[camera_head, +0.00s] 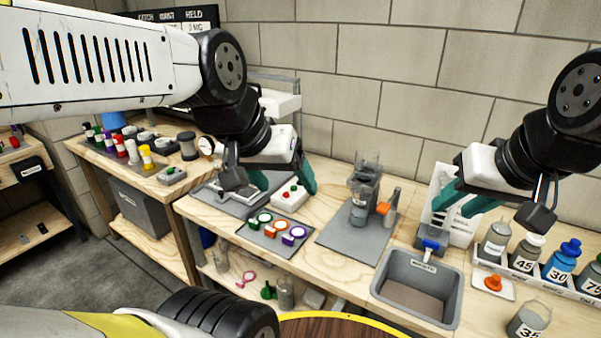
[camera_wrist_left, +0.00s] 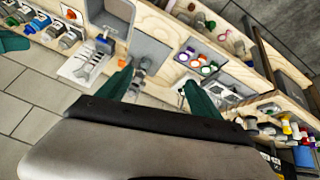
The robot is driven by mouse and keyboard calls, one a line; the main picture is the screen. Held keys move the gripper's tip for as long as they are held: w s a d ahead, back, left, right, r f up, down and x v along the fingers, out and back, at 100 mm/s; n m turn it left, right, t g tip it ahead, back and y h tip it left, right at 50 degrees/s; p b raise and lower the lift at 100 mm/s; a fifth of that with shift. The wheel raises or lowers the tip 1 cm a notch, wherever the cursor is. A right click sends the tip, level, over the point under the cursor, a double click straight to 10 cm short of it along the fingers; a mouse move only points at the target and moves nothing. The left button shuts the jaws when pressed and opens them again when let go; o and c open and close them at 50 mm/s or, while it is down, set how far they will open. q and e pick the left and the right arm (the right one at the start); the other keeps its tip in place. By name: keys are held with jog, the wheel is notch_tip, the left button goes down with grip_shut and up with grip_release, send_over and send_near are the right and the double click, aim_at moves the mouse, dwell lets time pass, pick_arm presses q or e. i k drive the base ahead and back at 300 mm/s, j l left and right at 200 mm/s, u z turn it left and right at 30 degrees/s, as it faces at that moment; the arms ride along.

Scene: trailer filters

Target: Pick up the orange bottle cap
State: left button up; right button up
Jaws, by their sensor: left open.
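The orange bottle cap (camera_head: 494,282) lies on a small white plate (camera_head: 507,290) right of the grey bin, in front of the bottle rack. It also shows small at the upper left of the left wrist view (camera_wrist_left: 71,14). My left gripper (camera_head: 268,180) is open and empty, above the back of the bench, well left of the cap. Its teal fingers stand apart in the left wrist view (camera_wrist_left: 160,85). My right gripper (camera_head: 456,212) hangs above the bench behind the grey bin, left of and behind the cap. Its teal fingertips look apart with nothing between them.
A grey bin (camera_head: 452,301) stands left of the cap. A dispenser (camera_head: 363,190) and a mat (camera_head: 252,243) with coloured rings lie further left. A round wooden top is at the bottom.

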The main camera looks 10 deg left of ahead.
aim_at(493, 283)
jog(key=z, duration=1.6)
